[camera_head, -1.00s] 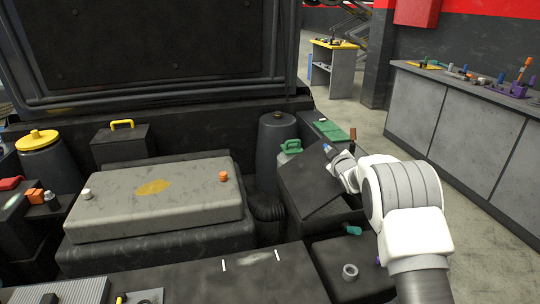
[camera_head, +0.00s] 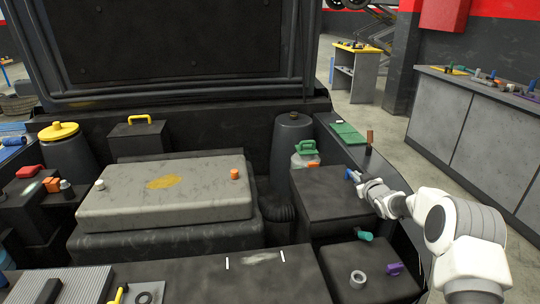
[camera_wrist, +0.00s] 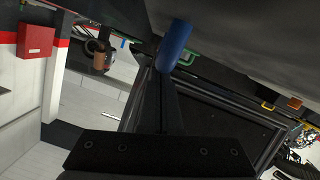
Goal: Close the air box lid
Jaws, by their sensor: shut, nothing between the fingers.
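The air box (camera_head: 325,230) is a black box at the right of the engine bay in the head view. Its dark lid (camera_head: 325,190) lies flat, or nearly flat, on top; a small gap cannot be ruled out. My gripper (camera_head: 352,176) is at the lid's right edge, its blue fingertips shut and empty. Whether they touch the lid is unclear. In the wrist view my blue fingertips (camera_wrist: 175,46) are close against a dark grey surface, likely the lid (camera_wrist: 240,30).
Behind the box stand a green-capped bottle (camera_head: 304,155) and a dark cylinder (camera_head: 290,145). The grey engine cover (camera_head: 165,195) lies to the left. In front are a teal plug (camera_head: 364,236), a grey ring (camera_head: 358,279) and a purple piece (camera_head: 395,268). The raised hood (camera_head: 170,45) stands behind.

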